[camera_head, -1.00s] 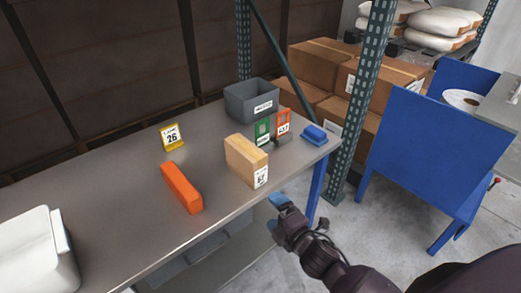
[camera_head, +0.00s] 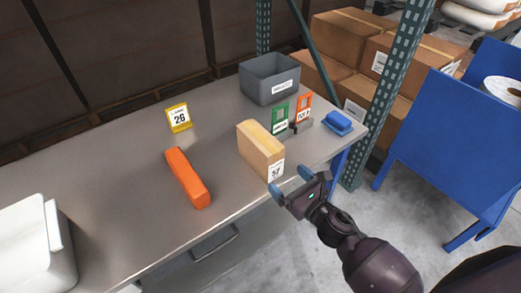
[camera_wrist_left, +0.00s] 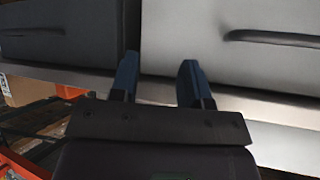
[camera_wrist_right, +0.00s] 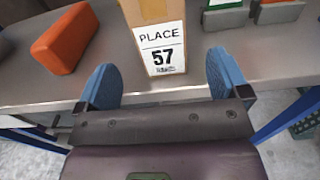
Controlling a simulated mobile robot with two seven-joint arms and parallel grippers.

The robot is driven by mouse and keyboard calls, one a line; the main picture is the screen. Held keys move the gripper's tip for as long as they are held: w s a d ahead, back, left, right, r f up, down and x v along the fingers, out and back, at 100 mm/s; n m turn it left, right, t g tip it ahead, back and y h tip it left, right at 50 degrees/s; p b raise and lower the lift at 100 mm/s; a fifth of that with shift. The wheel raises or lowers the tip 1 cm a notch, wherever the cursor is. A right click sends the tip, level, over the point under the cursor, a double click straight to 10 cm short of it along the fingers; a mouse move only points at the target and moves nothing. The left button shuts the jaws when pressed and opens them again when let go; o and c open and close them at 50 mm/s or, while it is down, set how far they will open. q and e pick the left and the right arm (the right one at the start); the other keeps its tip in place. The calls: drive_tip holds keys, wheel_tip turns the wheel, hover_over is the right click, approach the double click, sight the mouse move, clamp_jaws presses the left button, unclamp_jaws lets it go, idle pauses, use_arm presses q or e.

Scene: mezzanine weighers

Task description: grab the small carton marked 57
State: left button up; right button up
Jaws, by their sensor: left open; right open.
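The small carton (camera_head: 258,148) is a tan box standing on the grey table near its front edge, with a white label on its near end. In the right wrist view the label on the carton (camera_wrist_right: 160,46) reads PLACE 57. My right gripper (camera_head: 291,181) is open and empty, just off the front edge, with the carton's labelled end ahead. In the right wrist view its blue fingertips (camera_wrist_right: 160,82) stand apart on either side of the label, short of the carton. My left gripper (camera_wrist_left: 158,80) is open and empty, facing grey drawer-like fronts; it is not in the head view.
An orange block (camera_head: 187,178) lies left of the carton, with a yellow sign marked 26 (camera_head: 179,118) behind it. A grey bin (camera_head: 270,80), green card (camera_head: 280,119), orange card (camera_head: 303,110) and blue item (camera_head: 337,123) stand behind and right. A metal post (camera_head: 392,95) rises beyond the table.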

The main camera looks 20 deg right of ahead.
sight(260, 151)
drive_tip(key=shift+x, duration=4.6)
drive_tip(key=shift+c, duration=0.4)
drive_tip(key=c, duration=1.2)
